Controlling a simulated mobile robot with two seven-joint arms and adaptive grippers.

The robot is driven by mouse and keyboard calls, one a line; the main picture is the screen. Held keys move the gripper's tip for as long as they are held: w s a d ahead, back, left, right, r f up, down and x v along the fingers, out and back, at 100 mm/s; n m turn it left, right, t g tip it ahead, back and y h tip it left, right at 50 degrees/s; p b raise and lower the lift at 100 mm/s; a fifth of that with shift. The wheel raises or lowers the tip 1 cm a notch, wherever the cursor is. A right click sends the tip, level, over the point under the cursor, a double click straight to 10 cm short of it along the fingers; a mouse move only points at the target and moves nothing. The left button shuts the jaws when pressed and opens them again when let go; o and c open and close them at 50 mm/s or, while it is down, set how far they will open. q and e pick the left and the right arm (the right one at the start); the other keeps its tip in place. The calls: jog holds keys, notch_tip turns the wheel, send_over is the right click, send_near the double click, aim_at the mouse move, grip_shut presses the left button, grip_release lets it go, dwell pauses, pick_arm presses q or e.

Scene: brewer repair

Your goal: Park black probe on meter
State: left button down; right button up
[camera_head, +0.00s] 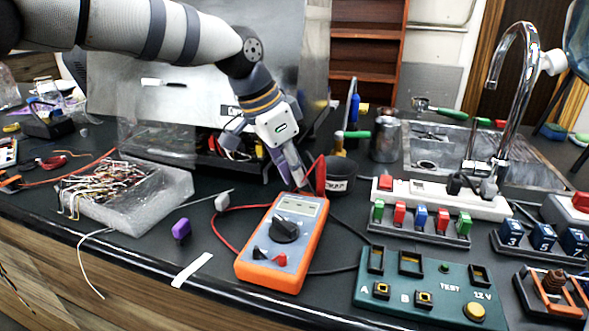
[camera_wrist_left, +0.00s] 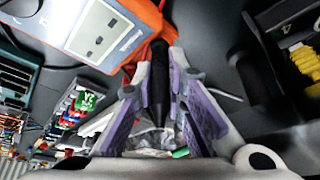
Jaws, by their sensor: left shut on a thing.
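The orange multimeter (camera_head: 267,270) lies on the dark bench, with a grey face, a black dial and red and black plugs at its near end. Its orange edge and display also show in the wrist view (camera_wrist_left: 100,33). My left gripper (camera_head: 297,180) is just beyond the meter's far end, pointing down. In the wrist view its purple-padded fingers (camera_wrist_left: 158,72) are shut on the black probe (camera_wrist_left: 158,92), beside the meter's orange edge. The head view does not show the probe clearly. My right gripper is not in view.
A green test board (camera_head: 415,312) lies right of the meter.

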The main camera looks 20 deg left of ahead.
pick_arm(q)
jog(key=c, duration=1.5)
grip_release()
jog(key=shift+c, duration=0.2)
jog(key=shift+r, duration=0.15)
jog(key=v, duration=1.1)
jog(key=shift+r, duration=0.4)
